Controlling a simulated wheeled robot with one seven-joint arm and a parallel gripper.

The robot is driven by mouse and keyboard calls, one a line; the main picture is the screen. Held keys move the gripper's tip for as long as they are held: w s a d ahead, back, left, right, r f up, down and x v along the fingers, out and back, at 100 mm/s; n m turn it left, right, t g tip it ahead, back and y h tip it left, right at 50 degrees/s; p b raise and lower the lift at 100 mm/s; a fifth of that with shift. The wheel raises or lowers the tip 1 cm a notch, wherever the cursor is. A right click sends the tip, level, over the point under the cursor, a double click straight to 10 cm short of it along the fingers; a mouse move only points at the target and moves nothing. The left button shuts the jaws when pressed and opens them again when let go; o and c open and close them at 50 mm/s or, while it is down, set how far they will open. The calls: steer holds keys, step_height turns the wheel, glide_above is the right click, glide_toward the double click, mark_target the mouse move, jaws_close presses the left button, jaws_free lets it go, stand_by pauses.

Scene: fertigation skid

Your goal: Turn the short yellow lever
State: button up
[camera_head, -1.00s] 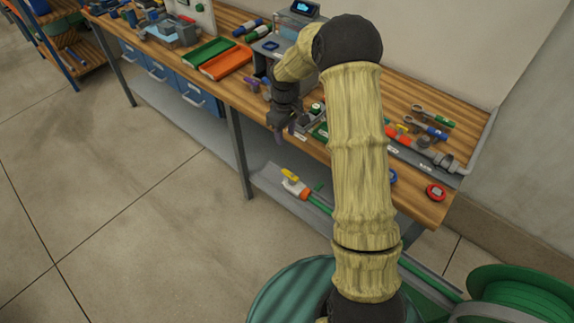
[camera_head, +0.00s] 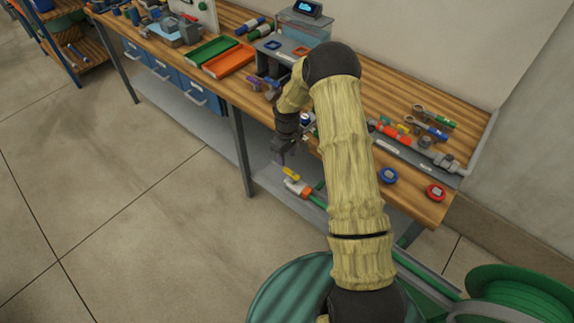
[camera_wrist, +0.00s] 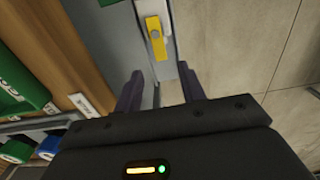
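The short yellow lever (camera_head: 290,173) sits on a white valve with an orange collar (camera_head: 299,187), low beside the bench's front leg and joined to a green pipe. My gripper (camera_head: 282,158) is just above and slightly left of the lever in the head view. In the wrist view the yellow lever (camera_wrist: 156,37) lies beyond the fingertips, roughly in line with the gap between them. My gripper (camera_wrist: 160,78) is open there, its two dark purple fingers apart with nothing between them. The lever is not touched in the wrist view. The lower valve body is hidden there.
The wooden bench (camera_head: 455,205) stands above and behind the valve, with a grey lower shelf (camera_head: 180,104). An orange tray (camera_head: 229,62) and a green tray (camera_head: 207,50) lie on top. A green hose reel (camera_head: 515,293) is at lower right. The floor at left is clear.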

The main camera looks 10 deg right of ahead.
mark_target(287, 170)
step_height(287, 170, down, 7)
steer(key=shift+r+p, duration=0.2)
steer(key=shift+p, duration=0.2)
jaws_close()
